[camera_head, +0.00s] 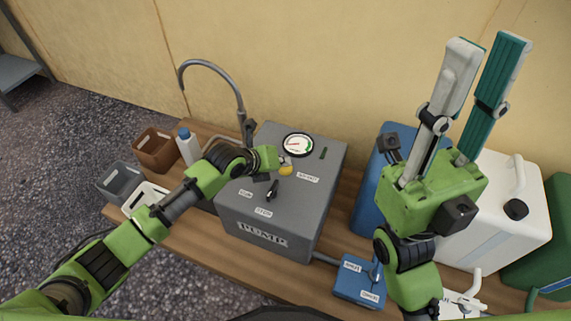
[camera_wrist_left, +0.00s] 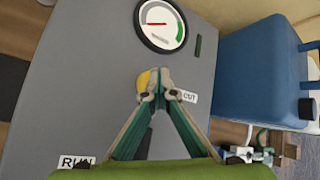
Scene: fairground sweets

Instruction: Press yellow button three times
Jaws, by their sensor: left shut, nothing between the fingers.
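The grey pump box (camera_head: 240,222) stands on the wooden bench, with the word PUMP on its front. The yellow button (camera_head: 286,171) is on its top, below the round gauge (camera_head: 298,145). My left gripper (camera_head: 282,160) is shut and empty, close by the button. In the left wrist view the closed fingertips (camera_wrist_left: 157,80) overlap the right edge of the yellow button (camera_wrist_left: 143,82); I cannot tell whether they touch it. My right gripper (camera_head: 487,42) is open and empty, fingers pointing up, right of the pump box and away from the button.
A black switch (camera_head: 272,190) and several labels are on the box top. A bent grey pipe (camera_head: 212,66) rises behind it. Blue, white (camera_head: 505,225) and green containers stand right; a small blue box (camera_head: 357,284) is in front.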

